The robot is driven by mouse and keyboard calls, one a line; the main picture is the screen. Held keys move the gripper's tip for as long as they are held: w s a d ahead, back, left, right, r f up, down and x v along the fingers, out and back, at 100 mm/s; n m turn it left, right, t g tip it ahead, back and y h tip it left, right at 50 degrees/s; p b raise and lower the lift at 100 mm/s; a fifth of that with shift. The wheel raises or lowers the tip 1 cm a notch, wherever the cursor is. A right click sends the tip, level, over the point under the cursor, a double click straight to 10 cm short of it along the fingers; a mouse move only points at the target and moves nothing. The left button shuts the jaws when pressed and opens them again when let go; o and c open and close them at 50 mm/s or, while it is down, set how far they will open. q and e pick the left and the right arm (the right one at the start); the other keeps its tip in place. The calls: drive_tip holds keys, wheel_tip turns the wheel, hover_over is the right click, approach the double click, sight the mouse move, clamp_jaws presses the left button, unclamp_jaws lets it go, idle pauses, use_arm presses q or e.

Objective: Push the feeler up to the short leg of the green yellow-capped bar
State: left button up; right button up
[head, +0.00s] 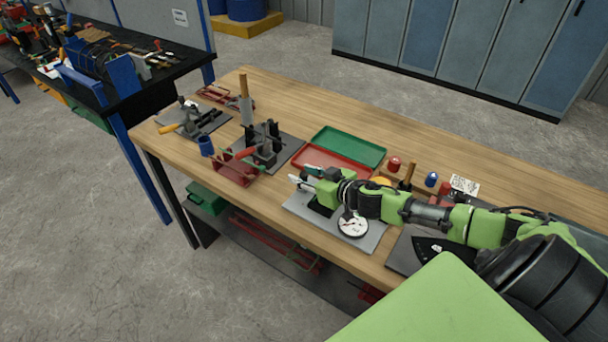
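My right gripper (303,178) reaches in from the right, low over a grey plate (372,240) near the table's front edge. Its pale fingertips point left; they are too small to tell whether they are open or shut. A small teal piece (314,170) shows beside the fingers; I cannot tell whether it is held. A round white dial (352,226) sits on the plate's near side, below my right wrist. A yellow round piece (380,182) shows partly behind my arm; I cannot tell whether it caps a bar. I cannot make out the feeler or the green bar's short leg. My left gripper is not in view.
Red (335,168) and green (350,146) trays lie just behind my gripper. A black fixture (263,143) and a red rack (235,170) stand left. A red cap (394,164), a blue cap (431,179) and a white card (464,185) stand behind my arm. The back table strip is clear.

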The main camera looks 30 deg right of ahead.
clamp_jaws()
drive_tip(key=shift+s, duration=0.1)
drive_tip(key=shift+s+d, duration=0.25)
drive_tip(key=shift+s, duration=0.35)
unclamp_jaws()
drive_tip(key=shift+s, duration=0.15)
